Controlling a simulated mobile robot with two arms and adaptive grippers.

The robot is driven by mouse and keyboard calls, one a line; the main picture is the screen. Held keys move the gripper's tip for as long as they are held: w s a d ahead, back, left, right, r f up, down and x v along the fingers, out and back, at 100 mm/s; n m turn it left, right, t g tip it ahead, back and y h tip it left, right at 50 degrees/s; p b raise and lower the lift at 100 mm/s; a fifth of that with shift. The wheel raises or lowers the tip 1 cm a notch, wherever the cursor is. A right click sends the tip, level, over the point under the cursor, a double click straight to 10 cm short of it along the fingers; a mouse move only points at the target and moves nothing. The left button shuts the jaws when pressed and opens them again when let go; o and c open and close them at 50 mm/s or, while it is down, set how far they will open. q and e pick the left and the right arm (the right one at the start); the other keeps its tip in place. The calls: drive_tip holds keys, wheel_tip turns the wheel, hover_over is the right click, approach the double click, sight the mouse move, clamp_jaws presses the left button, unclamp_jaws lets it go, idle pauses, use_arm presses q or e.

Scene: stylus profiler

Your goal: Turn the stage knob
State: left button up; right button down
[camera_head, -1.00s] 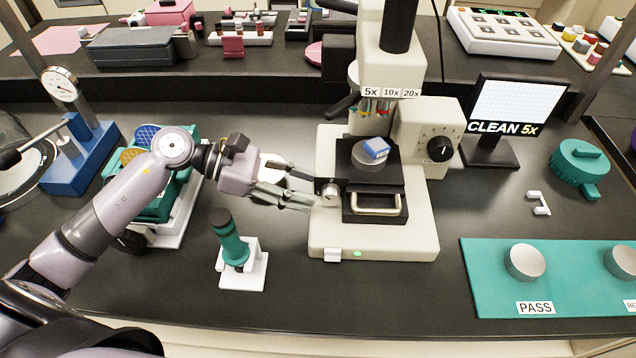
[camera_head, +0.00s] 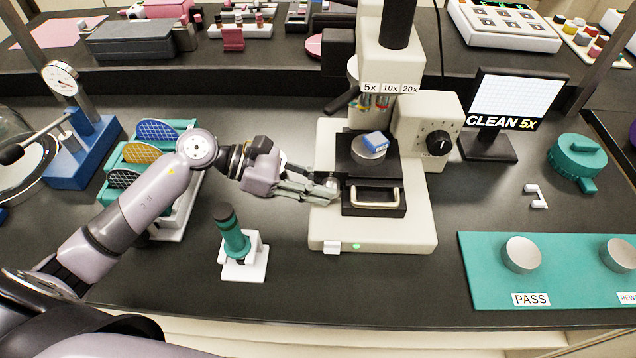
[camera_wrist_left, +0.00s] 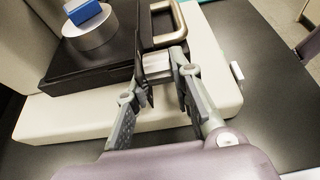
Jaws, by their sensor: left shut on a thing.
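The stage knob (camera_head: 331,187) is a small pale round knob on the left side of the microscope's black stage (camera_head: 373,208). My left gripper (camera_head: 328,188) reaches it from the left and is shut on it. In the left wrist view, the fingertips (camera_wrist_left: 163,66) close around the pale knob (camera_wrist_left: 180,60) beside the stage; the fingers partly hide it. The stage has a beige handle (camera_head: 376,196) at its front. A round metal holder (camera_head: 369,153) with a blue block (camera_head: 376,140) sits on the stage. My right gripper does not show.
The microscope's cream base (camera_head: 375,236) surrounds the stage. A green-and-black tool in a white stand (camera_head: 244,270) is close below my left arm. A teal rack of patterned discs (camera_head: 186,126) lies behind the arm. A teal mat (camera_head: 478,290) with metal pucks is at the right.

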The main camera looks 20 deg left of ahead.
use_arm(q)
clamp_jaws()
drive_tip(key=shift+r+g+y+p, duration=0.3)
drive_tip(key=shift+r+y+p, duration=0.15)
drive_tip(key=shift+y+p, duration=0.5)
drive_tip(key=shift+w+d+r+y+p, duration=0.1)
drive_tip(key=shift+d+r+y+p, duration=0.1)
drive_tip(key=shift+y+p, duration=0.55)
drive_tip(key=shift+d+r+g+y+p, duration=0.1)
drive_tip(key=shift+g+y+p, duration=0.45)
drive_tip(key=shift+y, duration=0.55)
drive_tip(key=shift+d+g+y, duration=0.15)
drive_tip(key=shift+g+y, duration=0.2)
drive_tip(key=shift+y, duration=0.95)
